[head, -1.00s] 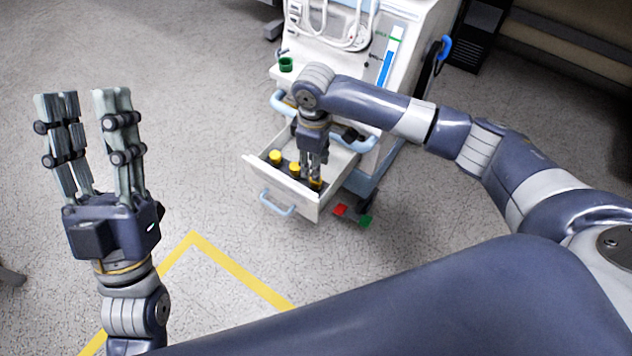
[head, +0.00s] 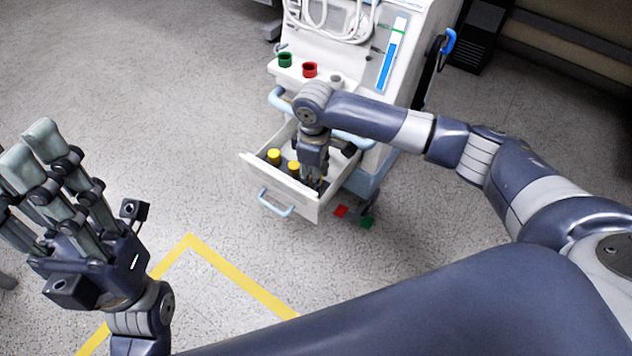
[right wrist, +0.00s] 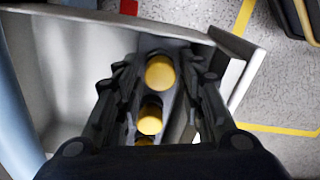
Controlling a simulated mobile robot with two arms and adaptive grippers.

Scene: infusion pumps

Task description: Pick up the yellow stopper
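Several yellow stoppers with dark bodies are in the open white drawer. In the head view two show, a left one (head: 273,155) and a middle one (head: 294,166). In the right wrist view a yellow stopper (right wrist: 160,73) is between the fingers of my right gripper (right wrist: 160,66), with gaps on both sides. Another stopper (right wrist: 149,120) is behind it and a third is mostly hidden by my gripper. My right gripper (head: 313,187) points down into the drawer, open. My left gripper (head: 25,185) is open and empty at the far left, away from the drawer.
The drawer's front wall (head: 288,192) and side walls surround my right gripper closely. A green cup (head: 285,60) and a red cup (head: 309,70) sit on the white cart (head: 345,65) above. Red (head: 340,211) and green (head: 367,222) pedals are by the cart base. Floor at left is clear.

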